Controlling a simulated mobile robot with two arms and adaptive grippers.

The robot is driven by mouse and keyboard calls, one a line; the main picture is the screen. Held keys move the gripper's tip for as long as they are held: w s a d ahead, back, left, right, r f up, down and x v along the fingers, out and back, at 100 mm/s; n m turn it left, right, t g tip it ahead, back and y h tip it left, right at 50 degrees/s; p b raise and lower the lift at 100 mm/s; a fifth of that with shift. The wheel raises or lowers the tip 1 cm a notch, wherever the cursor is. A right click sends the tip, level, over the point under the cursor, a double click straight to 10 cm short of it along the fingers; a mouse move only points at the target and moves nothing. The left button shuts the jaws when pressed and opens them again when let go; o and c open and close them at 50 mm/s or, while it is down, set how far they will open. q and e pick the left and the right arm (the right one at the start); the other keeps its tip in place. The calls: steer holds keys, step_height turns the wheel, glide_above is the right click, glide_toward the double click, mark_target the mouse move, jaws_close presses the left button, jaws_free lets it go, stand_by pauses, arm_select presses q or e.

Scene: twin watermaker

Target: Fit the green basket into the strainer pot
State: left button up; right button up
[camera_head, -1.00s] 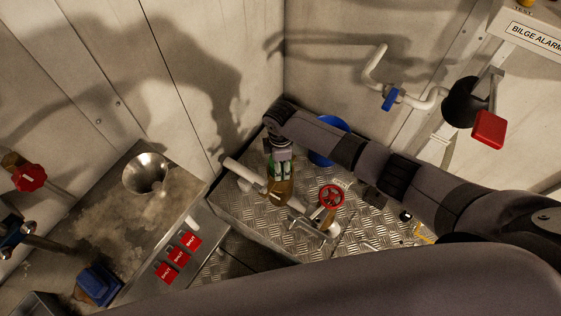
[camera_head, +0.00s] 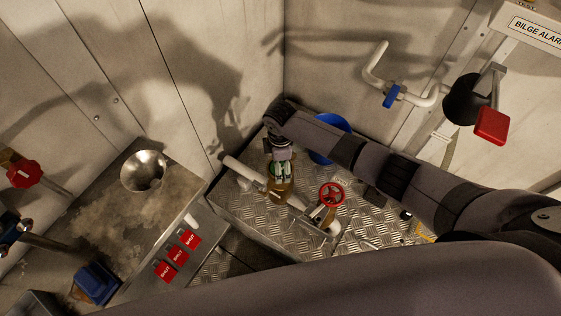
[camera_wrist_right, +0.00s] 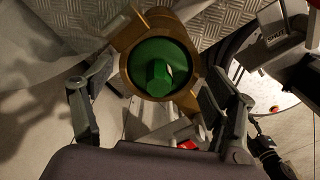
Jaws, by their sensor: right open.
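The brass strainer pot (camera_head: 281,191) stands upright on the metal tread plate, below my right gripper (camera_head: 281,172). The green basket (camera_head: 282,169) sits at the pot's mouth between the fingers. In the right wrist view, the green basket (camera_wrist_right: 150,53) is a round green disc with a hexagonal knob, inside the ring of the brass pot (camera_wrist_right: 128,34). How deep it sits cannot be told. My right gripper (camera_wrist_right: 155,120) is open there, its fingers apart on either side and clear of the knob. My left gripper is not in view.
A red handwheel valve (camera_head: 331,194) stands just right of the pot, and a white pipe (camera_head: 243,172) runs at its left. A blue round object (camera_head: 329,139) is behind my right arm. A steel funnel (camera_head: 143,172) and red tags (camera_head: 173,256) are left.

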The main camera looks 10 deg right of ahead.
steer(key=shift+r, duration=0.1)
step_height(320, 180, up, 12)
stand_by(0.5)
stand_by(0.5)
